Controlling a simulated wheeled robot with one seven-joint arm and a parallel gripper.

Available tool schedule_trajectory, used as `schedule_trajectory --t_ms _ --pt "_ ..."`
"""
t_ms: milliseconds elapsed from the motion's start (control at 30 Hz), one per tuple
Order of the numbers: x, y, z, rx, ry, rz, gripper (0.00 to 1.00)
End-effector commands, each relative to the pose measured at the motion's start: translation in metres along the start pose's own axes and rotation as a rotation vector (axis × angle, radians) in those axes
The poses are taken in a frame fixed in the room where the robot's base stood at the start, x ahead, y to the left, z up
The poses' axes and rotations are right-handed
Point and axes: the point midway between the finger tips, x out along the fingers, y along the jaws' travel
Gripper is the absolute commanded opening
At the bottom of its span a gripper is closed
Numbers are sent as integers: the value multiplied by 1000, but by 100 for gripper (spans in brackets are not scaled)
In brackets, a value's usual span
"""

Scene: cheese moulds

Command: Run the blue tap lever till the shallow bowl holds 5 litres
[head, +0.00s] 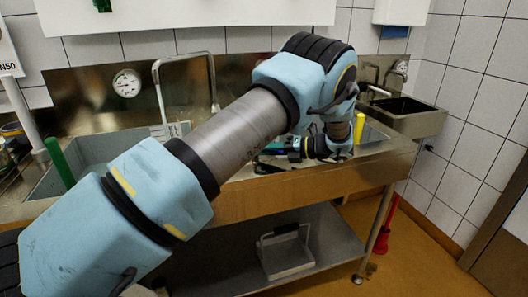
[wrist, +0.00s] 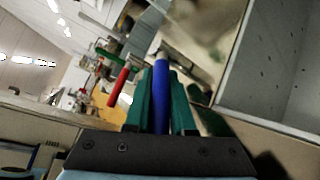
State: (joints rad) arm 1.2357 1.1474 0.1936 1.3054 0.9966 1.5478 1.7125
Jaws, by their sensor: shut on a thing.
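The blue tap lever (wrist: 160,92) stands between the two green fingers of my gripper (wrist: 161,100) in the wrist view, and the gripper is shut on it. A red lever (wrist: 119,86) is just left of it, apart from the fingers. In the head view my arm covers most of the middle; the end of my gripper (head: 268,160) shows only in part, low over the sink bench. A small white sign reading 5L (head: 171,131) stands at the sink. I cannot make out the shallow bowl, its water level or any running water.
A steel sink bench (head: 300,182) runs along the tiled wall, with a round gauge (head: 127,83) and a bent pipe (head: 157,80) at its back. A yellow cylinder (head: 359,128) stands right of my wrist.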

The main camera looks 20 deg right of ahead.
Motion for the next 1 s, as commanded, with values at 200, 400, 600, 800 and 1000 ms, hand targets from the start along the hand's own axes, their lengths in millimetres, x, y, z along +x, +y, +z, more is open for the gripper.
schedule_trajectory --t_ms 200,400,600,800,1000 --pt "-1 0 0 0 -1 -2 0" --pt "-1 0 0 0 -2 -2 34" --pt "0 0 0 0 -1 -1 34" --pt "-14 -3 0 -2 -4 -4 34" --pt "-53 -4 -2 -2 -5 -5 34"
